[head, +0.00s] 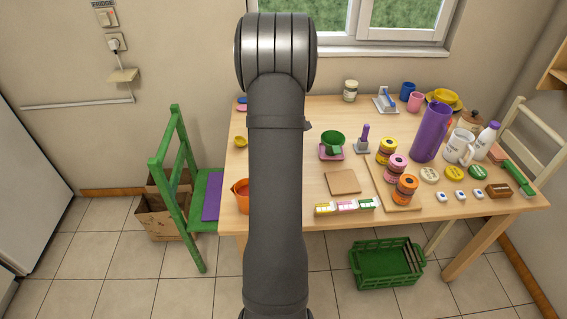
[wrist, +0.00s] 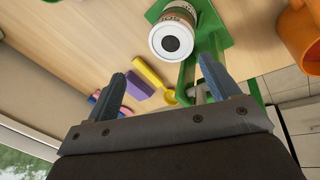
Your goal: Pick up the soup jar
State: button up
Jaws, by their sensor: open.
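A jar with a brown and pale printed label and a white end with a black disc (wrist: 171,40) is at the top middle of the wrist view. I take it for the soup jar; its lettering is only partly readable. It stands on or in front of a flat green piece (wrist: 217,40). My gripper (wrist: 162,68) is open and empty, with the jar beyond its fingertips and apart from them. In the head view my arm hides the gripper and this jar.
An orange pot (wrist: 303,40) stands right of the jar. A purple block (wrist: 138,86) and yellow spoon (wrist: 148,72) lie near the left finger. Another pale jar (head: 351,91) stands by the window. A green chair (head: 178,165) is left of the table (head: 315,180).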

notch_tip(320, 180, up, 6)
jog(key=n+g, duration=0.3)
jog(key=f, duration=1.1)
jog(key=shift+w+a+f, duration=0.15)
jog(key=shift+a+f, duration=0.1)
jog(key=shift+d+f, duration=0.15)
jog(key=shift+f, duration=1.25)
jog(key=shift+d+f, duration=0.15)
jog(key=shift+f, duration=1.2)
jog(key=c, duration=1.1)
jog(key=shift+r, duration=0.1)
jog(key=shift+c, duration=0.8)
jog(key=shift+r, duration=0.1)
